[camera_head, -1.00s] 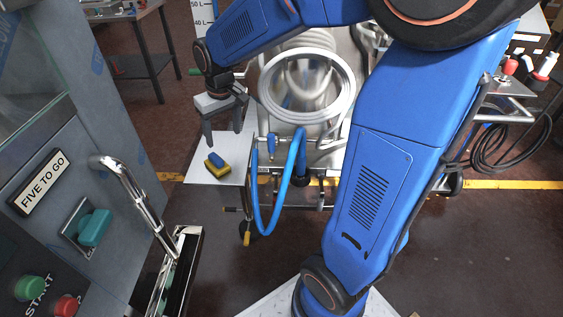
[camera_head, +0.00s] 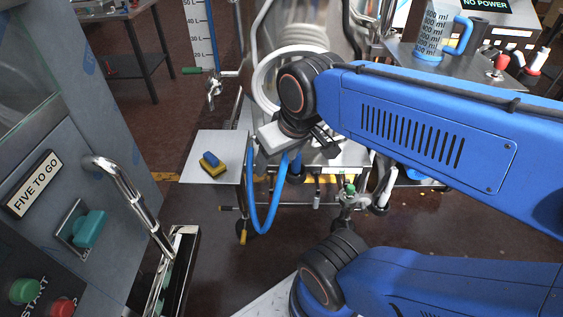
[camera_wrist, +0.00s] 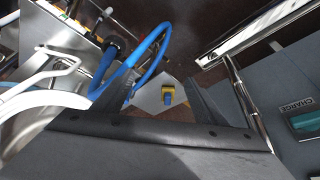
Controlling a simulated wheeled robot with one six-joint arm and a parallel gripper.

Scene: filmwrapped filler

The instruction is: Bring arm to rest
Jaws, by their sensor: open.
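My arm is blue and folds across the right half of the head view. My gripper (camera_wrist: 158,92) is open and empty in the wrist view, with its dark fingers spread apart. In the head view its grey body (camera_head: 278,136) hangs under the wrist joint, in front of the steel machine; its fingertips are hard to make out there. A yellow and blue sponge (camera_head: 212,165) lies on a small side shelf (camera_head: 203,177) to the left of the gripper. In the wrist view the sponge (camera_wrist: 168,94) shows between the fingers, well beyond them.
The steel machine with a blue hose (camera_head: 252,205) stands behind the gripper. A grey cabinet with a curved metal handle (camera_head: 130,195) fills the left side. A measuring jug (camera_head: 432,35) stands on a counter at the upper right. Dark floor is free between cabinet and machine.

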